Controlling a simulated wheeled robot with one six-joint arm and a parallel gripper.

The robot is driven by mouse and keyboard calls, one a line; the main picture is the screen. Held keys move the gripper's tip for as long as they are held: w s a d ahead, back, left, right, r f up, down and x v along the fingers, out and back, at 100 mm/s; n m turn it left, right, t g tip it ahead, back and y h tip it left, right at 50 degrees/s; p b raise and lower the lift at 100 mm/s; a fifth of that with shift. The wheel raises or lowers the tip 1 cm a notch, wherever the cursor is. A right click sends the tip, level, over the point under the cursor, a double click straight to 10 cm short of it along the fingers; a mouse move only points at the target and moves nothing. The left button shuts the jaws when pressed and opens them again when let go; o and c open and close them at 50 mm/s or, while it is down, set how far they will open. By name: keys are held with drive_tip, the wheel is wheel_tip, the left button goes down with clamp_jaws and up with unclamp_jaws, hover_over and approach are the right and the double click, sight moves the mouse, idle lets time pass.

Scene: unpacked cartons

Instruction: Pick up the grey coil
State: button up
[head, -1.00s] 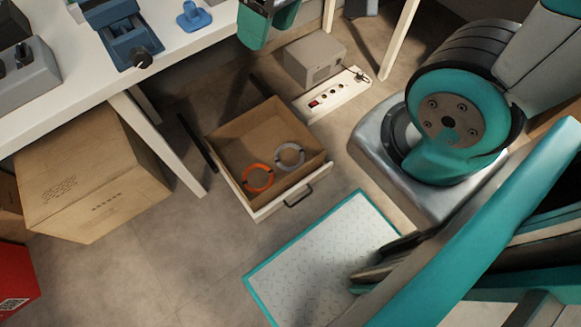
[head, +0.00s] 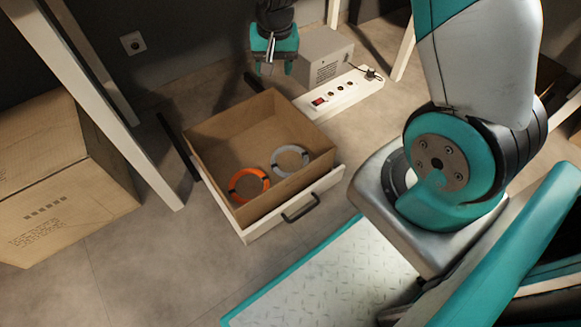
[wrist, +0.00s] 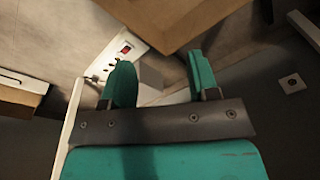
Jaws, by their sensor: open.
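The grey coil (head: 290,160) is a pale ring lying in an open drawer (head: 319,183). It lies to the right of an orange coil (head: 248,185), on the drawer's brown floor. My gripper (head: 265,70) is in the air behind the drawer, above its far edge in the head view. In the wrist view my gripper (wrist: 160,85) has its two teal fingers apart with nothing between them. The wrist view shows a brown drawer or box wall at the top, and neither coil is in that view.
A power strip (head: 340,92) and a grey box (head: 322,57) stand behind the drawer to the right. A large carton (head: 60,175) and a white table leg (head: 125,130) are on the left.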

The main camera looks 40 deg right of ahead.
drive_tip(key=w+d+f+m, duration=0.1)
drive_tip(key=w+f+m, duration=0.25)
drive_tip(key=f, duration=0.55)
drive_tip(key=m+g+b, duration=0.1)
drive_tip(key=m+b, duration=0.3)
drive_tip(key=b, duration=0.3)
hover_over(276, 152)
drive_tip(key=f, duration=2.5)
drive_tip(key=shift+w+d+f, duration=0.15)
drive_tip(key=shift+d+f, duration=0.1)
drive_tip(key=f+b, duration=0.4)
drive_tip(key=f, duration=0.1)
drive_tip(key=shift+a+f+b, duration=0.2)
drive_tip(key=shift+f+b, duration=0.1)
drive_tip(key=shift+f, duration=0.05)
drive_tip(key=shift+r, duration=0.1)
clamp_jaws()
